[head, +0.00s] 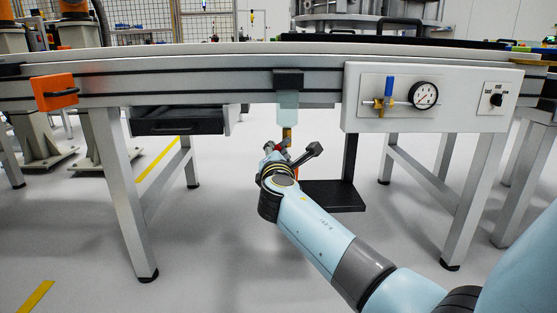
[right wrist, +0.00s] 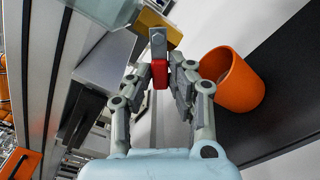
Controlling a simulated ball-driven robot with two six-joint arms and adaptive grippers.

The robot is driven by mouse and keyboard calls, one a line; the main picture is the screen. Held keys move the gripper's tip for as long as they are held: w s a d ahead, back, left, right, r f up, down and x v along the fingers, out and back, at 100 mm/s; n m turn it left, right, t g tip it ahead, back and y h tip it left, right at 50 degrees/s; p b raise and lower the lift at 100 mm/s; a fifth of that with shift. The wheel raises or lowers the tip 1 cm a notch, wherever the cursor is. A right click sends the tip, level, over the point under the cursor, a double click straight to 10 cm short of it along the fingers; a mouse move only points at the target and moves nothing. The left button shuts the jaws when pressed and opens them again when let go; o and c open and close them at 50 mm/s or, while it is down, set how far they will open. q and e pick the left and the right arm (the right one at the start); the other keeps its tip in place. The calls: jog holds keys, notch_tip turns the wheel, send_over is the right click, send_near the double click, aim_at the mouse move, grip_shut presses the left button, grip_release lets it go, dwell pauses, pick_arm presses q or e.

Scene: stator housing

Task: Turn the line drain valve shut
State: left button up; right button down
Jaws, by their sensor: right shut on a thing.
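The drain valve shows as a brass body (head: 287,133) below a pale translucent bowl (head: 287,104) under the table edge in the head view. Its red handle (right wrist: 160,75) sits between the fingers of my right gripper (right wrist: 166,80) in the right wrist view. My right gripper (head: 288,151) is shut on this handle, just under the brass body. The brass part also shows at the top of the right wrist view (right wrist: 153,22). The fingers and wrist hide part of the valve, so its exact turn angle is hard to tell. My left gripper is in neither view.
An orange cup (right wrist: 232,82) stands on a black shelf (head: 335,196) close beside my right gripper. A white panel (head: 455,112) carries a blue-handled valve (head: 389,87), a gauge (head: 424,95) and a knob. A dark drawer (head: 178,122) hangs left; table legs stand either side.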

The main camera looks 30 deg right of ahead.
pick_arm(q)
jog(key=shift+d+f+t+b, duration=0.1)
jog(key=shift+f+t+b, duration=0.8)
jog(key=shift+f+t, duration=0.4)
pick_arm(e)
jog(key=shift+w+a+r+m, duration=0.1)
jog(key=shift+r+m, duration=0.25)
jog(key=shift+m, duration=0.9)
jog(key=shift+w+a+r+m, duration=0.1)
jog(key=shift+r+m, duration=0.2)
jog(key=shift+m, duration=0.9)
jog(key=shift+a+r+m, duration=0.1)
jog(key=shift+r+m, duration=0.25)
jog(key=shift+m, duration=0.9)
jog(key=shift+r, duration=0.1)
jog(key=c, duration=1.2)
grip_release()
jog(key=shift+c, duration=0.2)
jog(key=v, duration=0.7)
jog(key=shift+s, duration=0.3)
jog(key=shift+a, duration=0.1)
